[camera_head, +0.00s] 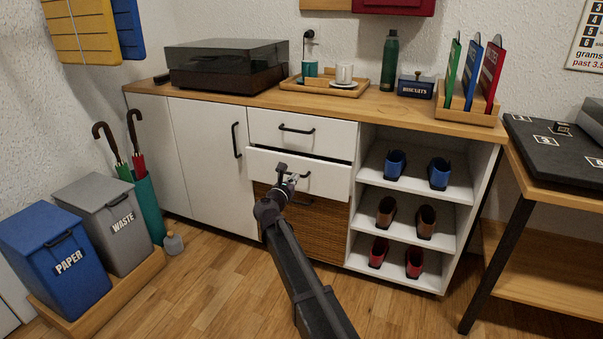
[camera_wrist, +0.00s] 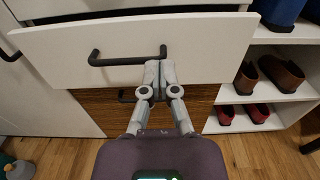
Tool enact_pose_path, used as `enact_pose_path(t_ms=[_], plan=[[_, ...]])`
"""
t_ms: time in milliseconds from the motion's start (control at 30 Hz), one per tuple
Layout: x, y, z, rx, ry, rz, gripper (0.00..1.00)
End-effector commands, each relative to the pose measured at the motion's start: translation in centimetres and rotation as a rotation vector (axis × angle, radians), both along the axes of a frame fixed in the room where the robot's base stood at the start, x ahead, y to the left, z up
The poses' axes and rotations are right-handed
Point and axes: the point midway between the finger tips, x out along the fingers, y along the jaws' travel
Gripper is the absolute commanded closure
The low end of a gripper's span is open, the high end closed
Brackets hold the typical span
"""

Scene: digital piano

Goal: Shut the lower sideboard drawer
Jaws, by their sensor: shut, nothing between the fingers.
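The lower sideboard drawer (camera_head: 325,181) is a white front with a black bar handle, standing out a little from the sideboard, with a dark gap above it. It also fills the upper part of the wrist view (camera_wrist: 215,58). The upper drawer (camera_head: 330,132) looks shut. My gripper (camera_head: 292,178) is shut and empty in front of the lower drawer. In the wrist view its fingertips (camera_wrist: 160,66) overlap the right end of the handle (camera_wrist: 115,60). I cannot tell whether they touch the drawer. My gripper hides part of the handle in the head view.
A brown woven front (camera_head: 325,222) with a dark handle is below the drawer. Open shelves (camera_head: 408,208) with shoes stand to the right, a white cupboard door (camera_head: 212,160) to the left. Bins (camera_head: 105,215) and a grey bottle (camera_head: 173,243) stand on the floor at left.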

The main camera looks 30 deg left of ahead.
Motion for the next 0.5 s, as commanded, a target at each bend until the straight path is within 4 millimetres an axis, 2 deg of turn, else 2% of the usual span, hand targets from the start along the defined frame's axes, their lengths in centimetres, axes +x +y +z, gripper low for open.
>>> enact_pose_path(t_ms=[33, 200, 500], plan=[[-0.9, -0.2, 0.0, 0.0, 0.0, 0.001, 1.0], [-2.5, -0.4, 0.0, 0.0, 0.0, -0.002, 1.0], [-3.1, -0.4, 0.0, 0.0, 0.0, -0.003, 1.0]])
